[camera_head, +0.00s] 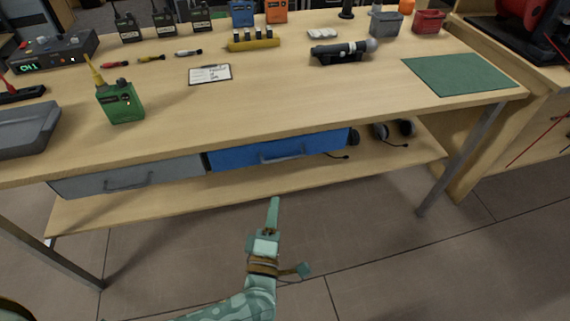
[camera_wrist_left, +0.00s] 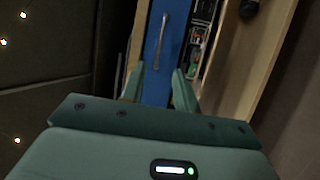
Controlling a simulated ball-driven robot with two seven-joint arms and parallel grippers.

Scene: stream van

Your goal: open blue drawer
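The blue drawer (camera_head: 235,158) hangs under the workbench top, right of a grey drawer (camera_head: 160,180). Its front looks flush or nearly so under the bench edge. Its grey bar handle (camera_head: 283,157) is on the front. My left gripper (camera_head: 275,208) is below and in front of the blue drawer, apart from it, fingers pointing toward it. In the left wrist view the gripper (camera_wrist_left: 158,82) is open with an empty gap. The blue front (camera_wrist_left: 157,62) and the handle (camera_wrist_left: 162,40) lie beyond the fingertips. My right gripper is not in view.
Headsets (camera_head: 405,128) lie on the lower shelf (camera_head: 330,174). Bench legs (camera_head: 462,160) stand at both sides. The floor in front is clear.

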